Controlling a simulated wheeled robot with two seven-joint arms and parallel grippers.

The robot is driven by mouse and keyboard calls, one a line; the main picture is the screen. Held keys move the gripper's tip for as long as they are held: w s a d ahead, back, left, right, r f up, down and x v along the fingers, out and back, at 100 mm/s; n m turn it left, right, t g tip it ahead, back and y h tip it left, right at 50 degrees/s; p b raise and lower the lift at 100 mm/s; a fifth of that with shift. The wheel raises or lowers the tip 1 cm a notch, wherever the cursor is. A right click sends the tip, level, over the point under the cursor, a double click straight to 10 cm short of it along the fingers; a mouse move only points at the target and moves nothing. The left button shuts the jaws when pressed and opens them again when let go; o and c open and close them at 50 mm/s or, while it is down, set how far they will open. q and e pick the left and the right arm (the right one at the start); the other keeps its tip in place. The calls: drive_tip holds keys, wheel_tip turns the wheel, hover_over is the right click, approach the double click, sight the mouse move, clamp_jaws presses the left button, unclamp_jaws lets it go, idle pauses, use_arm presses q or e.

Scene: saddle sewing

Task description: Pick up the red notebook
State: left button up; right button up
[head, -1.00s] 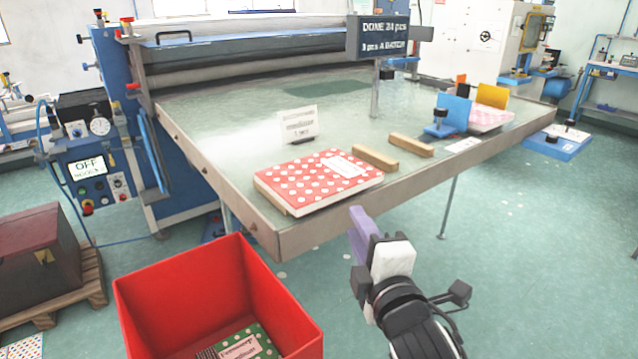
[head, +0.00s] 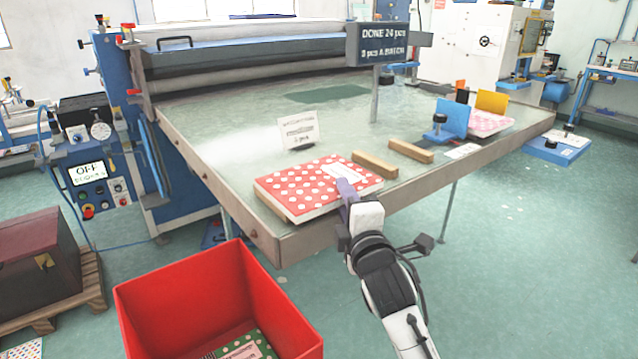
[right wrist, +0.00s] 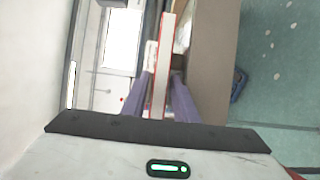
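The red notebook (head: 298,188) with white dots and a white label lies flat near the front edge of the table (head: 225,120), slightly raised on a support at its left. My right gripper (head: 345,188) is at the notebook's near right edge, its purple finger overlapping the cover. In the right wrist view, the notebook's edge (right wrist: 161,75) lies between the two spread purple fingers (right wrist: 160,90), with gaps seen beside it. My left gripper is not in view.
Two wooden blocks (head: 375,164) lie right of the notebook, and a small white sign (head: 298,130) stands behind it. A red bin (head: 190,295) with a green dotted notebook (head: 245,347) inside stands below. A pink notebook (head: 488,123) lies by blue and yellow stops.

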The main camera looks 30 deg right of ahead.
clamp_jaws()
drive_tip(key=shift+r, duration=0.2)
